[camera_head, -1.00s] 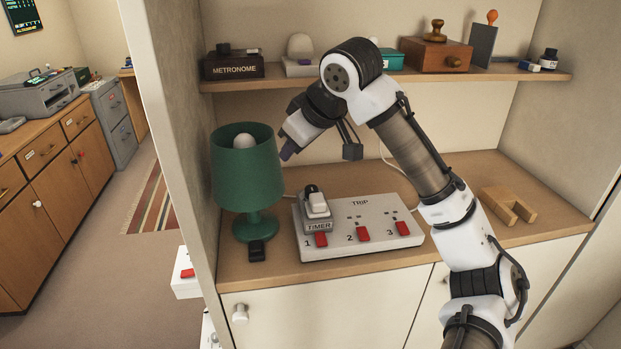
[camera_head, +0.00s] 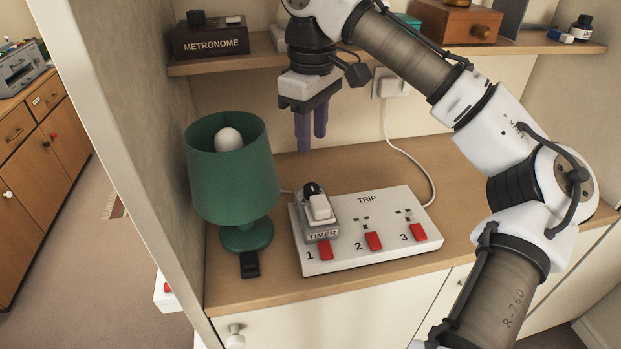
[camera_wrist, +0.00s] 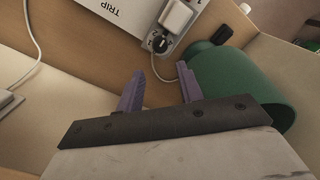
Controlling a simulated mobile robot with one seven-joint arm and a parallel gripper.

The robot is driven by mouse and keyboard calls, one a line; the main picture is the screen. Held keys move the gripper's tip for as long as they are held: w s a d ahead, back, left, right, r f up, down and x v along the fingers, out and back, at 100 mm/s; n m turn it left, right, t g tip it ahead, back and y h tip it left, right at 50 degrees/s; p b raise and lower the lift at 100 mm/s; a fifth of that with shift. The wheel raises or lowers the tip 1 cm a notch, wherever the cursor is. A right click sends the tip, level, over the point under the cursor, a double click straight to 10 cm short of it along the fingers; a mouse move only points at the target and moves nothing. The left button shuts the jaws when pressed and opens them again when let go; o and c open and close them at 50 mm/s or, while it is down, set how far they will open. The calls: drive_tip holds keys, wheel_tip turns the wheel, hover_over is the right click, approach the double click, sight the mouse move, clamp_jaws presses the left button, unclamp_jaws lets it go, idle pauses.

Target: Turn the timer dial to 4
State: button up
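The timer (camera_head: 322,236) is a small grey unit at the left end of the white TRIP power strip (camera_head: 375,205), above socket 1. Its black dial (camera_head: 310,188) is at its back end, behind a white plug (camera_head: 320,208). The dial also shows in the wrist view (camera_wrist: 160,44), with a small pale mark; its numbers are too small to read. My gripper (camera_head: 311,143) points down above the desk behind the timer, its purple fingers apart and empty.
A green lamp (camera_head: 232,175) stands close left of the timer, with a black switch (camera_head: 250,264) before it. A shelf (camera_head: 215,66) with a metronome box (camera_head: 210,38) is behind my wrist. A white cord (camera_head: 405,155) runs from the strip to a wall plug.

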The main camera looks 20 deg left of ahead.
sight(311, 187)
wheel_tip(311, 187, down, 12)
drive_tip(key=shift+r, duration=0.2)
drive_tip(key=c, duration=0.7)
